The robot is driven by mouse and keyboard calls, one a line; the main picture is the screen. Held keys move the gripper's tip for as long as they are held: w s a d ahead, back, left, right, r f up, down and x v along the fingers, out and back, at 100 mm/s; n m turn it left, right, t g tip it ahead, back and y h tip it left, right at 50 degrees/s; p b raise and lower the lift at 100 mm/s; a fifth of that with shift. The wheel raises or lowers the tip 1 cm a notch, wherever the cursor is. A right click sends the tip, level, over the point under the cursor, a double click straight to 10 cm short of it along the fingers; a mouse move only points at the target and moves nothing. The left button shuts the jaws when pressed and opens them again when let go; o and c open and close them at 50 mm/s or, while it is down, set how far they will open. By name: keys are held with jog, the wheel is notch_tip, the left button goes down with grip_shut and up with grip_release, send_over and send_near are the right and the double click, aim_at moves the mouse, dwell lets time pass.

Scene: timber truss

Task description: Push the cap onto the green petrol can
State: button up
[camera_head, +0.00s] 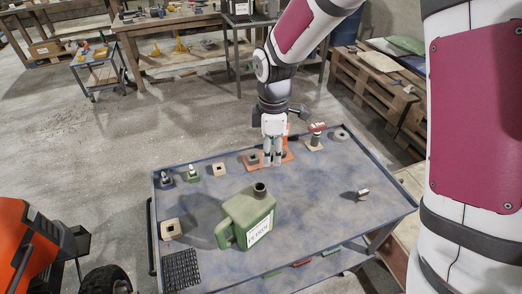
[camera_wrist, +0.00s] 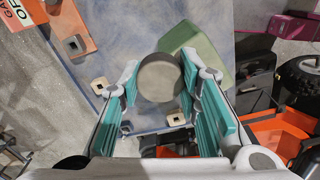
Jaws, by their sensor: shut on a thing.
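The green petrol can (camera_head: 233,212) stands upright on the tray-like table, its white label facing front right. Its dark neck (camera_head: 260,188) points up and shows no cap on it. My gripper (camera_head: 272,163) is behind the can in the head view, pointing down and apart from it. In the wrist view, my gripper (camera_wrist: 160,82) is shut on a round grey-brown cap (camera_wrist: 159,76), held between the teal finger pads. The green can (camera_wrist: 204,52) shows beyond the cap, partly hidden by it. I cannot make out the cap in the head view.
The blue-grey table (camera_head: 315,215) has a raised rim. Small blocks and fittings line its back edge, with a red-handled valve (camera_head: 316,135) there. A small metal cylinder (camera_head: 363,194) lies at right. A black grid mat (camera_head: 181,270) lies front left. The table's right middle is mostly clear.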

jog(key=s+a+r+n+p, duration=0.1)
jog(key=s+a+r+n, duration=0.2)
jog(key=s+r+n, duration=0.1)
jog(key=shift+s+a+n+p, duration=0.15)
jog(key=shift+s+n+p, duration=0.05)
jog(key=shift+n+p, duration=0.25)
jog(key=shift+f, duration=0.1)
jog(key=shift+f+b, duration=0.5)
jog(key=shift+f, duration=1.45)
jog(key=shift+f+b, duration=0.9)
jog(key=shift+f, duration=1.6)
jog(key=shift+f, duration=0.5)
jog(key=o, duration=0.9)
jog(key=shift+r, duration=0.1)
